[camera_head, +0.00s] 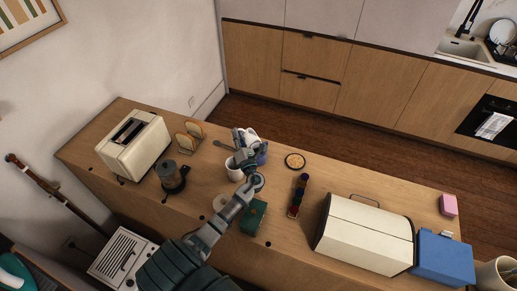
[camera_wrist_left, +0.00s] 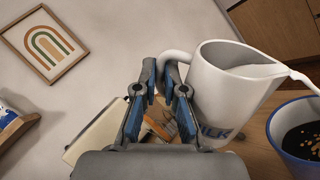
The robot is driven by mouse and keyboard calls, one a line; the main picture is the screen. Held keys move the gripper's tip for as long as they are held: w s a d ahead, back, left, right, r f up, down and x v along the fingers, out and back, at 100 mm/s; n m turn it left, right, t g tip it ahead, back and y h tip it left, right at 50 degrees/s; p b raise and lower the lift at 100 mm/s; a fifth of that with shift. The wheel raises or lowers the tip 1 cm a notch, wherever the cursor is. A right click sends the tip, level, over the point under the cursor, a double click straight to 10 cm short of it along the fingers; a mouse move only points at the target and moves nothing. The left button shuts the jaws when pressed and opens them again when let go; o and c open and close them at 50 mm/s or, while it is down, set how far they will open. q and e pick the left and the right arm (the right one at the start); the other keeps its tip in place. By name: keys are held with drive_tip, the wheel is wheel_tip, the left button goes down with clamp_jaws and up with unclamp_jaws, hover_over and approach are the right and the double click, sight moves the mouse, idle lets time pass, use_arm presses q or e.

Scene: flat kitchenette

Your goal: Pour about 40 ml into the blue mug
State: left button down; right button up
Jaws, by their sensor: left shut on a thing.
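My left gripper (camera_head: 246,152) is shut on the handle of a white milk jug (camera_wrist_left: 225,100). In the left wrist view the gripper (camera_wrist_left: 162,85) shows with its fingers on that handle. The jug is tilted to the right, with white milk (camera_wrist_left: 258,71) up near its spout. A white strip runs from the spout to the right picture edge; I cannot tell how much is lip and how much is flowing milk. The blue mug (camera_wrist_left: 284,124) stands below the spout, with dark liquid inside. In the head view the mug (camera_head: 263,158) is partly hidden by my gripper. My right gripper is not in view.
A toaster (camera_head: 135,148), a toast rack (camera_head: 188,138) and a moka pot (camera_head: 172,178) are further left. A green box (camera_head: 254,217), a row of capsules (camera_head: 299,196) and a bread bin (camera_head: 364,235) are to the right.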

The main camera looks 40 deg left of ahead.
use_arm(q)
drive_tip(key=shift+s+a, duration=0.1)
drive_tip(key=shift+s, duration=0.1)
drive_tip(key=shift+s+a+m, duration=0.35)
drive_tip(key=shift+s+m, duration=0.05)
drive_tip(key=shift+f+m+t+b, duration=0.1)
drive_tip(key=shift+m+t+b, duration=0.3)
drive_tip(key=shift+m, duration=0.3)
idle(0.9)
drive_tip(key=s+a+n+g+p, duration=0.1)
drive_tip(key=n, duration=0.2)
drive_tip(key=a+f+n+g+p, duration=0.1)
drive_tip(key=n, duration=0.2)
drive_tip(key=s+a+f+n+g+h+p, duration=0.1)
drive_tip(key=n+g, duration=0.1)
drive_tip(key=n, duration=0.2)
drive_tip(key=shift+s+a+f, duration=0.2)
drive_tip(key=shift+s, duration=0.1)
idle(1.2)
